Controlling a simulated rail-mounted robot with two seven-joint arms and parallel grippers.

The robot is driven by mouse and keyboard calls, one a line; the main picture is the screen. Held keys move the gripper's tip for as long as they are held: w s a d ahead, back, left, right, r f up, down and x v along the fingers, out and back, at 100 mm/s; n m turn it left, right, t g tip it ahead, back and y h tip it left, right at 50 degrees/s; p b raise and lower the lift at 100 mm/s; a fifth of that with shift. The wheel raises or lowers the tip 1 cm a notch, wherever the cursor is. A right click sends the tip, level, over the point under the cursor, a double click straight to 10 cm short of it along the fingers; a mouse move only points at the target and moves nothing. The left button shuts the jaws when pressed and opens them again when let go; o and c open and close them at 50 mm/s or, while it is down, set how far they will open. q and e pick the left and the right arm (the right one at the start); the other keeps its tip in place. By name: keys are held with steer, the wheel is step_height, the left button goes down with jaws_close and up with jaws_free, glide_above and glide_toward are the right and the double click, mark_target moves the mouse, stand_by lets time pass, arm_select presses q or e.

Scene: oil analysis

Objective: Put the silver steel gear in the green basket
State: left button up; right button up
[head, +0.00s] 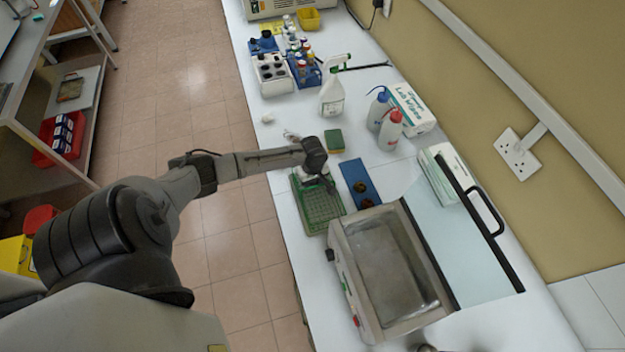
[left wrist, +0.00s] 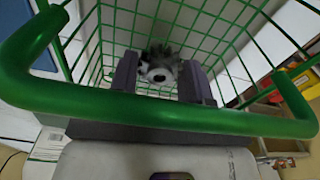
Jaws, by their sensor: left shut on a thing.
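The green wire basket (head: 319,208) stands on the white bench, left of the blue mat. My left gripper (head: 328,184) points down over the basket's far part. In the left wrist view, its two dark fingers (left wrist: 160,80) are shut on the silver steel gear (left wrist: 160,72), a toothed ring with a pale hub. The gear shows against the basket's green wires, and the basket's thick green rim (left wrist: 165,115) crosses close in front. Whether the gear touches the basket floor I cannot tell. The gear is hidden in the head view. My right gripper is not in view.
The blue mat (head: 354,177) right of the basket carries two brown round parts (head: 366,203). A steel bath (head: 385,275) with a glass lid stands nearer. A green and yellow sponge (head: 334,141), a spray bottle (head: 333,92) and wash bottles (head: 390,130) stand farther back.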

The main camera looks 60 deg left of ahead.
arm_select(q)
steer(key=o, duration=1)
step_height(320, 180, up, 12)
steer(key=p, duration=0.1)
steer(key=shift+r, duration=0.1)
